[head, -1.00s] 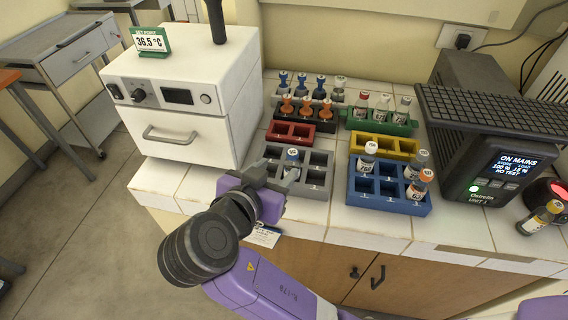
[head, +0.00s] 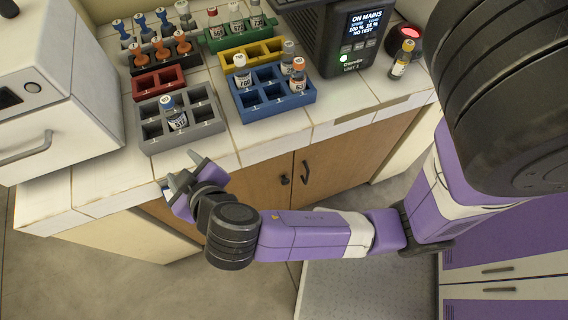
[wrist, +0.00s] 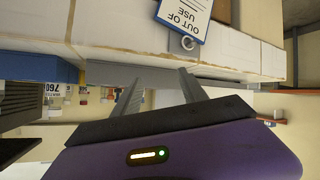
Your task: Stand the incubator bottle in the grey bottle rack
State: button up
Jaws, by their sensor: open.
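The grey bottle rack (head: 188,139) stands near the counter's front edge in the head view. A bottle with a blue cap and white label (head: 177,120) stands upright in it, seemingly in the front middle compartment; the other compartments look empty. My gripper (head: 182,169) is open and empty, in front of the rack at the counter edge, apart from the bottle. In the wrist view its two fingers (wrist: 158,92) are spread. A grey surface, probably the rack, shows beyond them; the blue-capped bottle is not clear there.
The white incubator (head: 60,120) is partly visible at left. A blue rack (head: 275,110) with bottles stands right of the grey one; red (head: 160,86), yellow (head: 252,55) and green racks stand behind. A black power unit (head: 335,40) is further right. An out-of-use tag (wrist: 183,17) hangs at the counter edge.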

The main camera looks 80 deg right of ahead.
jog(key=s+a+f+n+t+y, duration=0.1)
jog(key=s+a+f+n+y, duration=0.15)
jog(key=s, duration=0.35)
jog(key=s+a+f+n+t+y, duration=0.1)
jog(key=s+a+f+n+y, duration=0.1)
jog(key=s+y, duration=0.25)
jog(key=s+r+t, duration=0.3)
jog(key=s+r, duration=0.6)
jog(key=s, duration=0.3)
jog(key=shift+s+r, duration=0.15)
jog(key=shift+r, duration=0.25)
jog(key=shift+m, duration=0.25)
